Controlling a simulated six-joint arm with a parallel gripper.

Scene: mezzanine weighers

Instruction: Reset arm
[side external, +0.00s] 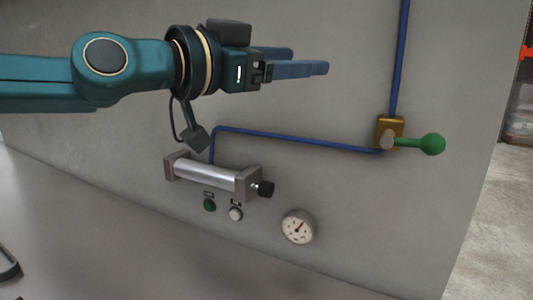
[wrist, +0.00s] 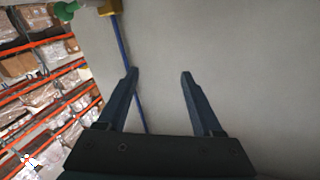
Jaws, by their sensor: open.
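My gripper (side external: 322,68) is in the upper middle of the side external view, held level and pointing right, in front of the grey panel (side external: 350,190). It is above the cylinder and to the upper left of the valve. In the wrist view my gripper (wrist: 158,74) has its two blue fingers well apart, with nothing between them but panel and a blue pipe behind. It is open and empty and touches nothing that I can see.
A brass valve (side external: 387,127) with a green handle (side external: 433,144) joins blue pipes (side external: 300,139). Below my gripper are a silver cylinder (side external: 205,174) with a black knob (side external: 265,188), a green button (side external: 209,204), a white button (side external: 236,213) and a gauge (side external: 298,227). Shelves (wrist: 40,70) stand beyond the panel.

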